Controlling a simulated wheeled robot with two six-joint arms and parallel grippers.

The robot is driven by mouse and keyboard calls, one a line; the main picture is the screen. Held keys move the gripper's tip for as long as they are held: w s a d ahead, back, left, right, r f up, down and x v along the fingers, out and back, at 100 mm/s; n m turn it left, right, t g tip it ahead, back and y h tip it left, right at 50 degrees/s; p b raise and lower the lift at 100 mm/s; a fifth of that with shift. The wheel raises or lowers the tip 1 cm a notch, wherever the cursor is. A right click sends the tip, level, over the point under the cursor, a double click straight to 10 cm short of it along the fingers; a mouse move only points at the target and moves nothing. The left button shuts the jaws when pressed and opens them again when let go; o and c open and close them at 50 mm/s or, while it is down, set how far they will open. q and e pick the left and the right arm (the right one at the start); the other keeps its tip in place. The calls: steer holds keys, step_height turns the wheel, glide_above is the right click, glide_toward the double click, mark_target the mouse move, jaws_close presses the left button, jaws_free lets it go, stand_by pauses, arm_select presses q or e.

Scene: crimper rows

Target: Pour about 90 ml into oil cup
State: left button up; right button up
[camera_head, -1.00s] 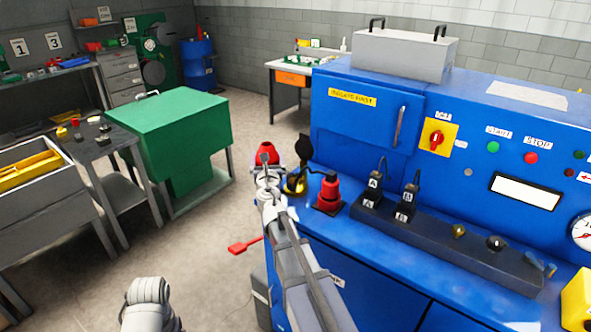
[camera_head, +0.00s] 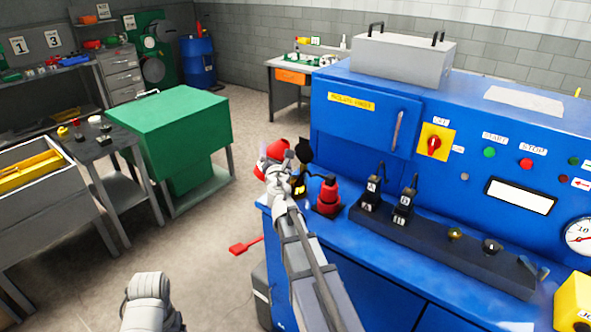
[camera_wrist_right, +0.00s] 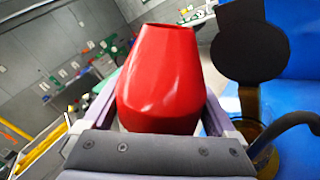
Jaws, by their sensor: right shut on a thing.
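My right gripper (camera_head: 277,160) is shut on a red vessel (camera_head: 271,150) and holds it tilted above the front left corner of the blue machine. The red vessel (camera_wrist_right: 162,80) fills the middle of the right wrist view, between the two fingers. The oil cup (camera_head: 299,187), amber with a raised dark lid (camera_head: 304,151), stands beside it at the machine's edge, partly hidden by my arm. In the right wrist view the oil cup (camera_wrist_right: 265,152) is at the lower right. I cannot make out any stream or the level in the cup.
A red can (camera_head: 328,198) with a dark spout stands right of the cup. A dark strip with plugs (camera_head: 440,245) lies further right on the blue machine (camera_head: 350,135). A green cabinet (camera_head: 170,125) stands to the left, with open floor between.

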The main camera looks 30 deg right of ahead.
steer(key=shift+s+d+r+m, duration=0.15)
steer(key=shift+r+m, duration=0.15)
steer(key=shift+r, duration=0.25)
steer(key=shift+f+m, duration=0.15)
steer(key=shift+m, duration=0.75)
steer(key=shift+r+m+p, duration=0.6)
steer(key=shift+m+p, duration=0.05)
steer(key=shift+m, duration=0.35)
steer(key=shift+a+f+m+b, duration=0.2)
steer(key=shift+f+m+b, duration=0.1)
steer(key=shift+f, duration=0.05)
steer(key=shift+f+m, duration=0.1)
steer(key=shift+m, duration=0.2)
steer(key=shift+a+f+m+b, duration=0.1)
steer(key=shift+f+m+b, duration=0.25)
steer(key=shift+m, duration=0.6)
steer(key=shift+f+m+b, duration=0.2)
steer(key=shift+m+b, duration=0.1)
steer(key=shift+m, duration=0.65)
steer(key=shift+r, duration=0.25)
arm_select(q)
steer(key=shift+r+p, duration=0.4)
steer(key=shift+r, duration=0.1)
arm_select(e)
steer(key=shift+r+m, duration=0.2)
steer(key=shift+m, duration=0.4)
